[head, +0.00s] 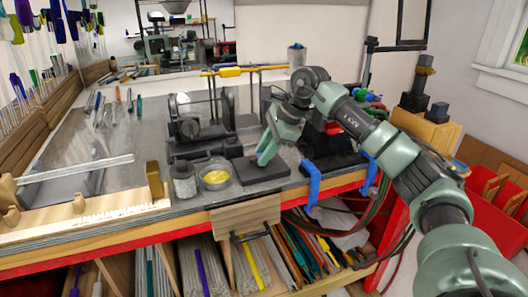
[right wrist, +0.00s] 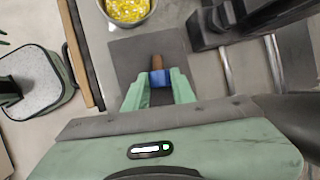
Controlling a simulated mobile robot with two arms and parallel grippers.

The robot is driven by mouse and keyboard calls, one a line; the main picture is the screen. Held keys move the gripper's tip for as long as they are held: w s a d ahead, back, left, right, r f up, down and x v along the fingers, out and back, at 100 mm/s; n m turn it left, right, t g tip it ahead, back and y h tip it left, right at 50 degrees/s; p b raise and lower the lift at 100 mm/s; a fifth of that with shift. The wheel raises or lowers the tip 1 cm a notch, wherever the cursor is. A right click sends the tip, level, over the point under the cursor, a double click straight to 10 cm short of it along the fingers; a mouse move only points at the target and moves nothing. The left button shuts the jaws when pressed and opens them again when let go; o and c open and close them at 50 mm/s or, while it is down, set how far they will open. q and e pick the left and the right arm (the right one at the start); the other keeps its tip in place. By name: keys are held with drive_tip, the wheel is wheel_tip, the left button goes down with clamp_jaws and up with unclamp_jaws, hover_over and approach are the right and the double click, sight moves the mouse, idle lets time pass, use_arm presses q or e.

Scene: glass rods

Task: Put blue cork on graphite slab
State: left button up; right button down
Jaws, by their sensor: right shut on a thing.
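My right gripper (head: 265,158) is shut on the blue cork, over the dark grey graphite slab (head: 246,170) on the bench. In the right wrist view the cork (right wrist: 159,78) sits between the green fingertips, a blue band with a brown end pointing away from my wrist. The slab (right wrist: 126,60) lies behind it as a flat dark square, and the cork is within its outline. I cannot tell whether the cork touches the slab. My left gripper is not in view.
A metal bowl of yellow bits (head: 215,177) stands just left of the slab, with a grey jar (head: 184,182) beside it. A lathe-like machine (head: 200,125) stands behind. Blue clamps (head: 312,183) grip the bench edge to the right.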

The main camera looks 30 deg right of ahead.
drive_tip(key=shift+f, duration=0.3)
